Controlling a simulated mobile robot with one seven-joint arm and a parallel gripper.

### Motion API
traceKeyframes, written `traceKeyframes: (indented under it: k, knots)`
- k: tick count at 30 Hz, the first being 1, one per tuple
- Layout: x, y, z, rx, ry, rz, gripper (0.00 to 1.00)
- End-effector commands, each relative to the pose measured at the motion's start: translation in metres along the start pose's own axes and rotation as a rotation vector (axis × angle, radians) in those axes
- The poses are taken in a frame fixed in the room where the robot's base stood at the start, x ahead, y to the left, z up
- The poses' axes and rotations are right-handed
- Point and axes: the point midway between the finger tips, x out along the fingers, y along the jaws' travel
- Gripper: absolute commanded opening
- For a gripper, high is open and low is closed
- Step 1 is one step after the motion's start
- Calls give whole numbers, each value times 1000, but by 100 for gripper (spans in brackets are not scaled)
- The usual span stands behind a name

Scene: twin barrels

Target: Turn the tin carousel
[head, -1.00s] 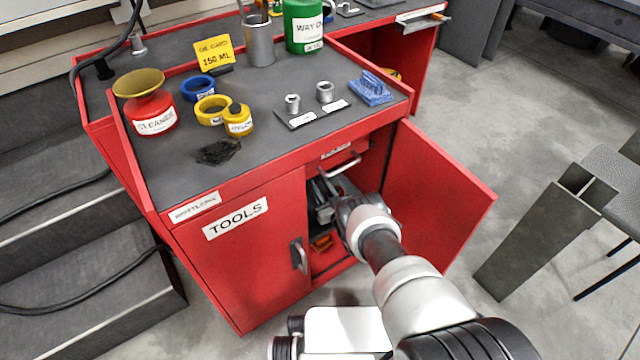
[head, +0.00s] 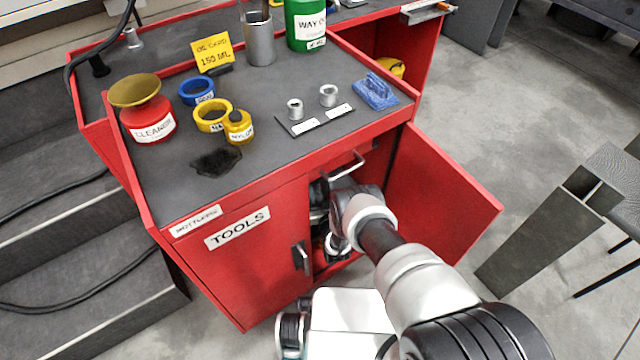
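I cannot make out the tin carousel in the head view. The red tool cabinet (head: 235,275) has its right door (head: 440,195) swung wide open. My wrist fills most of the opening, so the inside of the cabinet is largely hidden.
The left door marked TOOLS is shut, with a grey handle (head: 301,258). On the top stand a red cleaner tin (head: 150,122), yellow tape (head: 212,114), sockets (head: 328,95) and a blue cloth (head: 375,91). A grey metal post (head: 545,240) stands at right.

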Motion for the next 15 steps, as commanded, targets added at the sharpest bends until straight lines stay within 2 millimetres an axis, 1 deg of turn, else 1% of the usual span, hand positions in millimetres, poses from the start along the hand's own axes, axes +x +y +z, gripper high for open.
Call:
traceKeyframes:
  k: [5,8,11,15]
  knots:
    - [0,0,0,0,0,0,43]
    - [0,0,-5,0,0,0,43]
    - [0,0,-18,0,1,0,43]
    - [1,0,-46,0,1,0,43]
